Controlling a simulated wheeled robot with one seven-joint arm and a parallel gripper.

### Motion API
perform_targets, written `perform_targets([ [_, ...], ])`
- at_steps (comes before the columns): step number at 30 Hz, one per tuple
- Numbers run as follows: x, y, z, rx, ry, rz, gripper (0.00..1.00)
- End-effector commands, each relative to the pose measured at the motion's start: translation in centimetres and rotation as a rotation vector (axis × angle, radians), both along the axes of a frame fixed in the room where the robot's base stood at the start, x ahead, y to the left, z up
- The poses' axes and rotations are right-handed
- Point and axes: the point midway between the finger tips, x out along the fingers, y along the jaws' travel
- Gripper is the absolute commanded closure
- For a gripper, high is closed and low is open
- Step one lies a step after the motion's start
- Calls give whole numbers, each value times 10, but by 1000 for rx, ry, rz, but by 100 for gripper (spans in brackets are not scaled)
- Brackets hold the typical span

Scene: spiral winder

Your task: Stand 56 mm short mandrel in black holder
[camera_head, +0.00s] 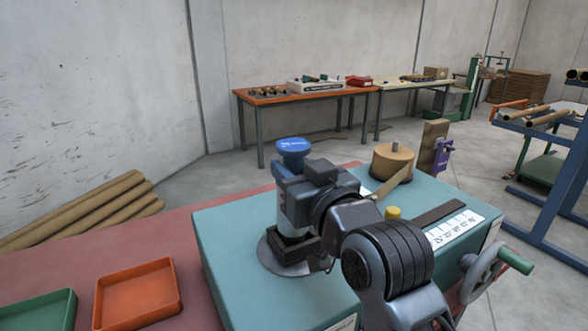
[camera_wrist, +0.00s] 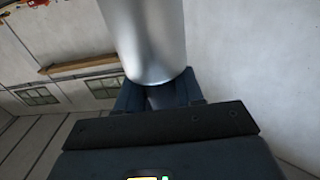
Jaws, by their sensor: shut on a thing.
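The mandrel (camera_head: 291,214) is a silver-grey cylinder, upright in the head view. A blue disc-shaped top (camera_head: 293,147) with white print shows above my gripper. My gripper (camera_head: 287,180) is shut on the mandrel near its upper part. In the wrist view the shiny cylinder (camera_wrist: 147,40) stands between the dark fingers (camera_wrist: 160,97). A dark, square-edged piece (camera_head: 306,248), apparently the black holder, is around the mandrel's foot above a round grey plate (camera_head: 272,262). My wrist hides part of it, and I cannot tell whether the foot is seated.
The teal winder top (camera_head: 230,235) carries a brown roll (camera_head: 392,163), a yellow knob (camera_head: 393,212) and a white scale (camera_head: 455,229). A handwheel (camera_head: 483,273) is at right. Orange (camera_head: 138,293) and green (camera_head: 40,312) trays lie left. Cardboard tubes (camera_head: 85,212) are stacked behind.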

Motion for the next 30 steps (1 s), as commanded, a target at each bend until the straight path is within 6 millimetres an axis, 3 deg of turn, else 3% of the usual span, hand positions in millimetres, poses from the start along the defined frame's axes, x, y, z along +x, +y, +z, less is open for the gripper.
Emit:
perform_targets([
  [9,0,0,1,2,-3,0,100],
  [10,0,0,1,2,-3,0,60],
  [18,0,0,1,1,-1,0,35],
  [26,-1,0,-1,-1,2,0,34],
  [30,-10,-6,-2,-1,1,-1,34],
])
